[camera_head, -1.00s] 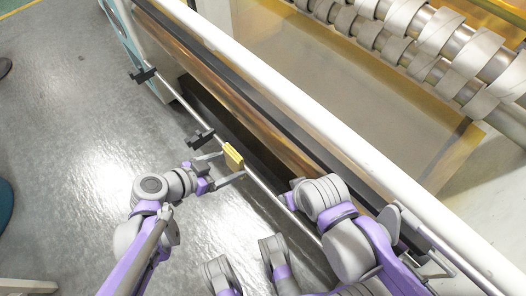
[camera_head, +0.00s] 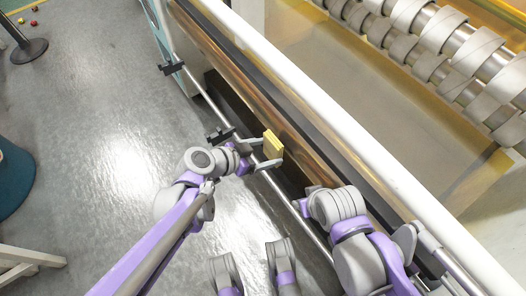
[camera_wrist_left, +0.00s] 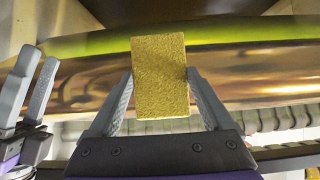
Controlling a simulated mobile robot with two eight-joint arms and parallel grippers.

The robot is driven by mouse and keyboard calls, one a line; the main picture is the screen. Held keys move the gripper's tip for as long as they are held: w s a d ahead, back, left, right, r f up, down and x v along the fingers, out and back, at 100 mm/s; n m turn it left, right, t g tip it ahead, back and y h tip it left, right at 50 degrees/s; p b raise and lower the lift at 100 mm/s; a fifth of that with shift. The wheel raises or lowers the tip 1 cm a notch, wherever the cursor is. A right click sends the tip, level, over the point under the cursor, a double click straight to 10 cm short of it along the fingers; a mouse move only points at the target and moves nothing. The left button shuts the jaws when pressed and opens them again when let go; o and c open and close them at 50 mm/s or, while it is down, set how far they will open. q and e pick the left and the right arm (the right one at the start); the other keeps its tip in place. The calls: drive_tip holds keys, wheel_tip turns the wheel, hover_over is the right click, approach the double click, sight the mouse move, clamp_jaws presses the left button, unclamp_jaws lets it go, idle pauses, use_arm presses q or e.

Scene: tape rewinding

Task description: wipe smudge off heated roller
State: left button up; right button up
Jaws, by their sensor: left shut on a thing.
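The heated roller (camera_head: 240,82) is a long, shiny copper-coloured cylinder running diagonally under the white rail. It also crosses the left wrist view (camera_wrist_left: 235,75), with yellow-green and brown reflections. I cannot tell a smudge from these reflections. My left gripper (camera_head: 269,153) is shut on a yellow sponge (camera_head: 273,144), held at the roller's near side. In the left wrist view the sponge (camera_wrist_left: 159,77) is upright between both fingertips, in front of the roller; contact is unclear. My right gripper (camera_wrist_left: 42,57) shows at that view's left with fingers apart and empty.
A thin metal bar (camera_head: 207,103) with black clamps (camera_head: 220,135) runs along the machine's near side, close to my left gripper. The white rail (camera_head: 300,92) lies beyond the roller. A black post base (camera_head: 30,50) stands on the open grey floor at left.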

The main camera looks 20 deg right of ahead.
sight(277, 157)
use_arm(q)
drive_tip(key=shift+w+d, duration=0.2)
drive_tip(key=shift+d, duration=0.35)
drive_tip(key=shift+w+d, duration=0.15)
drive_tip(key=shift+d, duration=0.35)
idle(0.5)
drive_tip(key=shift+s, duration=0.1)
drive_tip(key=shift+s+d, duration=0.2)
drive_tip(key=shift+s, duration=0.5)
drive_tip(key=shift+s+d, duration=0.2)
drive_tip(key=shift+s, duration=0.5)
drive_tip(key=shift+s+d+p, duration=0.7)
drive_tip(key=shift+s+d, duration=0.95)
drive_tip(key=shift+s, duration=2.85)
drive_tip(key=shift+w+a+b, duration=0.2)
drive_tip(key=shift+w+a, duration=0.5)
drive_tip(key=shift+w, duration=1.3)
drive_tip(key=shift+w+a+b, duration=0.15)
drive_tip(key=shift+w+a, duration=0.6)
drive_tip(key=shift+w, duration=1.3)
drive_tip(key=shift+w+a+b, duration=0.2)
drive_tip(key=shift+w+a, duration=0.5)
drive_tip(key=shift+w, duration=1.3)
drive_tip(key=shift+a, duration=0.1)
